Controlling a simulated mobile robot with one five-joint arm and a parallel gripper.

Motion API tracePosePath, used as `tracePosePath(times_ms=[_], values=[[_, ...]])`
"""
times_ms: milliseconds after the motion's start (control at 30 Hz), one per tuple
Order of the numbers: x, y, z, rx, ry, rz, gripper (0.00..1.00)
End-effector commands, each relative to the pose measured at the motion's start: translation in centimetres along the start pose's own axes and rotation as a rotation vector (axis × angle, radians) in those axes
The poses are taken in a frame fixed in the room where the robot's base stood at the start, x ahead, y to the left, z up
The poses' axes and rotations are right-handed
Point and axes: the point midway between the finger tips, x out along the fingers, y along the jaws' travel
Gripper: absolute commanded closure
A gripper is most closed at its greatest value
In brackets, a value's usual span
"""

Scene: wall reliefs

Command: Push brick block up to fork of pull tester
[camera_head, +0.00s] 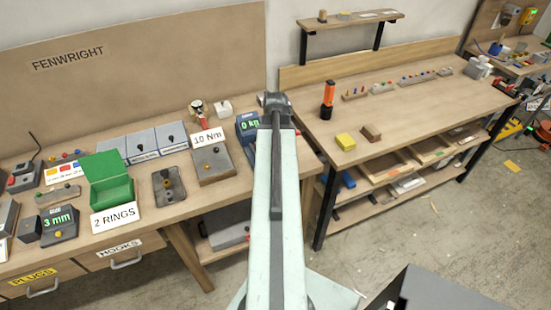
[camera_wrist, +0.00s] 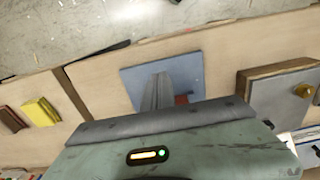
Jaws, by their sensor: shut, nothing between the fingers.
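The pull tester (camera_head: 248,124), a dark blue unit with a green display, stands at the right end of the left bench, partly hidden by my arm. In the wrist view a blue-grey plate (camera_wrist: 195,70) lies under my gripper (camera_wrist: 158,88), whose grey fingers are shut and empty. A red piece (camera_wrist: 181,99) shows beside the fingers over the plate, mostly hidden; I cannot tell whether it is the brick block or whether the fingers touch it. The fork cannot be made out.
A box with a brass knob (camera_wrist: 302,90) stands close to the plate, by the 10 Nm sign (camera_head: 208,137). A yellow block (camera_head: 345,142) and a brown block (camera_head: 371,132) lie on the right bench. A narrow gap separates the benches.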

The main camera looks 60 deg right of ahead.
Motion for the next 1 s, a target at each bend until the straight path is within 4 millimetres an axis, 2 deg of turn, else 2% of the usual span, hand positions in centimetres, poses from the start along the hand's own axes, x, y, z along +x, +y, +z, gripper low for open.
tracePosePath(times_ms=[33, 67, 133, 267, 667, 767, 900, 1000], values=[[2.2, 0.0, 0.0, 0.0, 0.0, 0.0, 1.0], [2.8, 0.0, 0.0, -0.001, 0.0, 0.0, 1.0], [1.9, 0.1, -1.6, -0.002, 0.0, 0.0, 1.0], [1.7, 0.0, -3.6, -0.003, 0.0, 0.0, 1.0], [1.7, -0.1, -4.2, -0.002, 0.0, 0.0, 1.0], [1.7, -0.1, -5.1, -0.003, 0.0, 0.0, 1.0], [1.7, 0.0, -7.4, -0.003, 0.0, 0.0, 1.0], [1.7, -0.1, -7.9, -0.003, 0.001, 0.0, 1.0]])
